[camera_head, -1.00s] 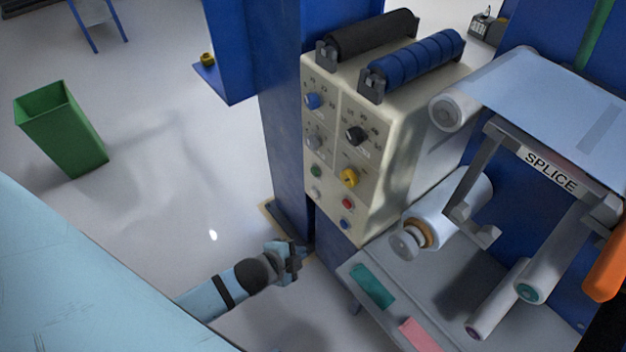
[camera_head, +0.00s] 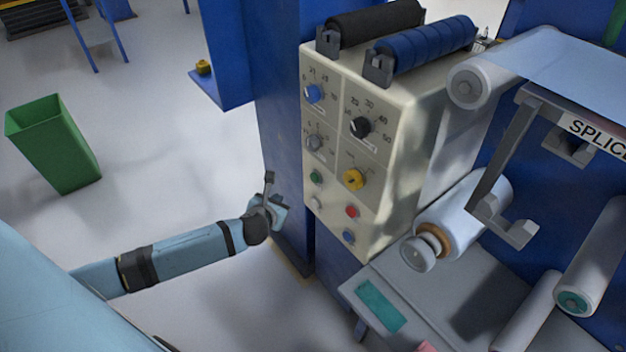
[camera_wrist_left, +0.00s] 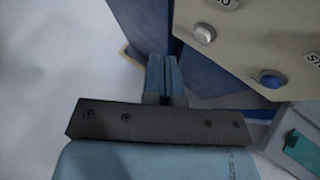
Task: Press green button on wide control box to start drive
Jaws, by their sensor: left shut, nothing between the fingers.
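The wide control box (camera_head: 393,176) is a cream box with knobs and buttons on its front. Its green button (camera_head: 316,176) sits low on the left side of that face, above a white button (camera_head: 317,202). My left gripper (camera_head: 270,183) is shut and empty, just left of the box's lower left edge and apart from the green button. In the left wrist view the shut fingers (camera_wrist_left: 162,75) point toward the box's lower part, where a white button (camera_wrist_left: 204,33) and a blue button (camera_wrist_left: 270,78) show. The green button is outside that view. My right gripper is not in view.
A red button (camera_head: 352,211), a blue button and a yellow knob (camera_head: 355,179) are close to the green one. White rollers (camera_head: 462,222) and a grey table (camera_head: 408,300) stand right of the box. A green bin (camera_head: 53,143) is far left; floor between is clear.

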